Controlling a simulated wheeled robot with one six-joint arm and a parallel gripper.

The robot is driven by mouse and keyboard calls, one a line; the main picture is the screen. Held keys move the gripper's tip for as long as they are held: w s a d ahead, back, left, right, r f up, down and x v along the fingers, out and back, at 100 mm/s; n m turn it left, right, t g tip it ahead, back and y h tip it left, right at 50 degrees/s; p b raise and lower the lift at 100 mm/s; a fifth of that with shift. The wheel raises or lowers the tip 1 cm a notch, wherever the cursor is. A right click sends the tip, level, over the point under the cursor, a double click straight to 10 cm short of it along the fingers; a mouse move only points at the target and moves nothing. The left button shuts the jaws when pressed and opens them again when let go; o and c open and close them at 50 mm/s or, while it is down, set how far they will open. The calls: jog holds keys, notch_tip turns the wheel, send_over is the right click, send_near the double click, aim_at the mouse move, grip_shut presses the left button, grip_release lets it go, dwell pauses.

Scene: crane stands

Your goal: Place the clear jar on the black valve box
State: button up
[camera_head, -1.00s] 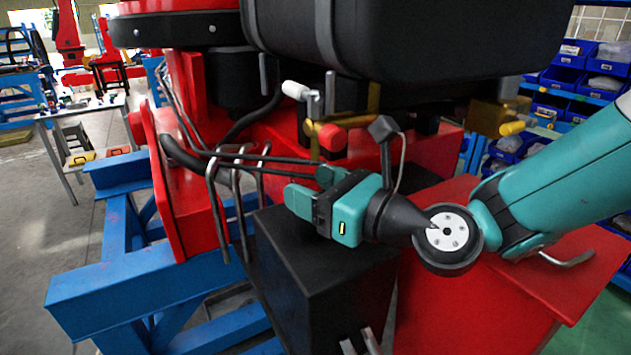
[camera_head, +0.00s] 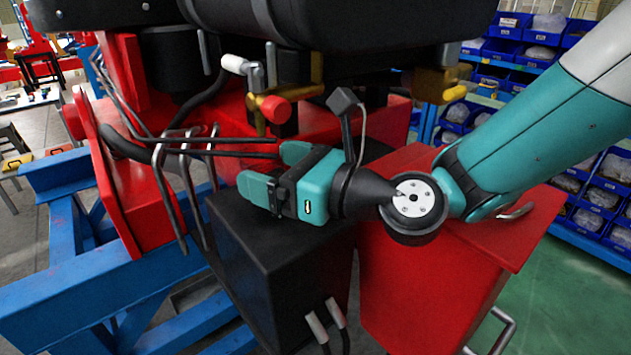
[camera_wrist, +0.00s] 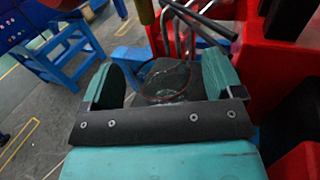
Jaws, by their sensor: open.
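The black valve box (camera_head: 285,265) stands in the lower middle of the head view, beside a red box. My gripper (camera_head: 270,170) is low over its top, with the two teal fingers spread apart. In the wrist view, the clear jar (camera_wrist: 165,82) shows as a see-through round shape with a reddish rim. It lies between the open fingers of my gripper (camera_wrist: 163,78), with gaps seen at both sides. The dark surface under it looks like the box top. In the head view I cannot make out the jar; my gripper may hide it.
A red box (camera_head: 425,270) stands right of the black one, under my wrist. Bent dark rods (camera_head: 190,150) and a red-tipped brass valve (camera_head: 270,107) are close to my fingers. A large black tank (camera_head: 350,25) hangs above. Blue beams (camera_head: 75,295) lie at left.

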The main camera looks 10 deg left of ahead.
jog(key=b+v, duration=0.3)
jog(key=v, duration=0.7)
jog(key=shift+d, duration=0.2)
jog(key=s+d+f+n+g+h, duration=0.2)
jog(key=s+d+n+h, duration=0.3)
jog(key=n, duration=0.9)
jog(key=s+d+f+n+g+h, duration=0.3)
jog(key=s+d+n+h, duration=0.3)
jog(key=d+n, duration=0.6)
jog(key=f+n+h, duration=0.1)
jog(key=n+h, duration=0.1)
jog(key=shift+s+d+f+n+g, duration=0.3)
jog(key=shift+d+f, duration=0.05)
jog(key=shift+f, duration=0.05)
